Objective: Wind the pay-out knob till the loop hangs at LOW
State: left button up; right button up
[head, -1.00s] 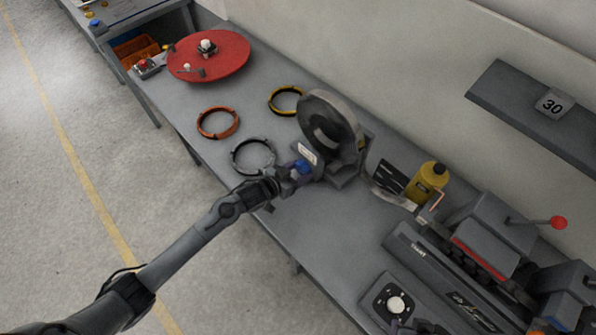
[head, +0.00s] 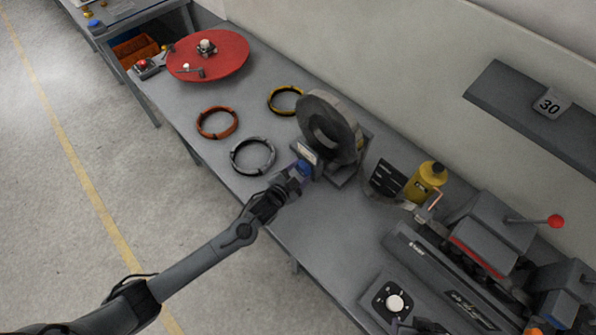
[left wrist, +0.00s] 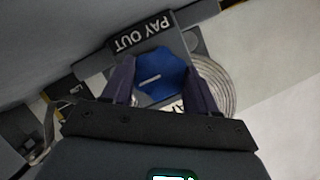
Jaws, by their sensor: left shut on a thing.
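The blue pay-out knob (head: 305,168) is on the near side of the grey coil reel stand, below a small label. My left gripper (head: 296,179) reaches it from the lower left. In the left wrist view the knob (left wrist: 160,76) sits between the two fingers of my left gripper (left wrist: 160,88), which is shut on it; a "PAY OUT" label (left wrist: 143,33) is beside it. The grey coil (head: 330,126) stands upright on the stand. A thin strip loop (head: 372,197) sags to its right, near a black marked panel (head: 386,179). The loop's level against the marks is too small to read.
Orange (head: 217,122), yellow (head: 286,100) and grey (head: 252,156) rings lie on the bench left of the reel. A red turntable (head: 225,62) is at the far end. A yellow bottle (head: 427,182) and a grey machine (head: 490,236) stand to the right.

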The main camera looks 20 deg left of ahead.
pick_arm(q)
jog(key=shift+d+m+t+y, duration=0.1)
jog(key=shift+m+t+y, duration=0.45)
jog(key=shift+m, duration=0.65)
pick_arm(e)
jog(key=shift+a, duration=0.15)
pick_arm(q)
jog(key=o, duration=1.1)
jog(key=shift+f, duration=0.1)
jog(key=shift+c, duration=0.2)
jog(key=shift+s, duration=0.1)
jog(key=v, duration=1)
jog(key=shift+s+p, duration=0.3)
jog(key=shift+s, duration=0.05)
pick_arm(e)
jog(key=shift+r, duration=0.3)
